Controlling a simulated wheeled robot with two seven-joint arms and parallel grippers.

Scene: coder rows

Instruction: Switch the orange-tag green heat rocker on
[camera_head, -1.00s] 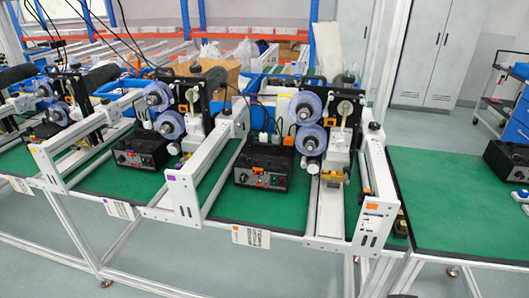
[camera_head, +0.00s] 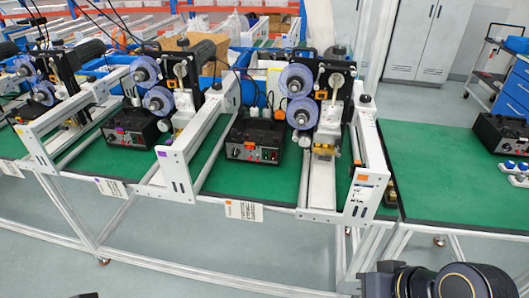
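The black control box with the orange tag (camera_head: 252,143) stands on the green bench top of the station right of centre. A small orange-red patch and knobs show on its front. Only a dark sliver shows at the bottom left edge; my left gripper is not recognisable.
A similar control box with a purple tag (camera_head: 130,128) stands to the left. White frame rails (camera_head: 176,178) and (camera_head: 364,195) flank the orange-tagged box. Blue-purple rollers (camera_head: 301,112) stand behind right. A mostly bare green bench (camera_head: 445,180) lies to the right.

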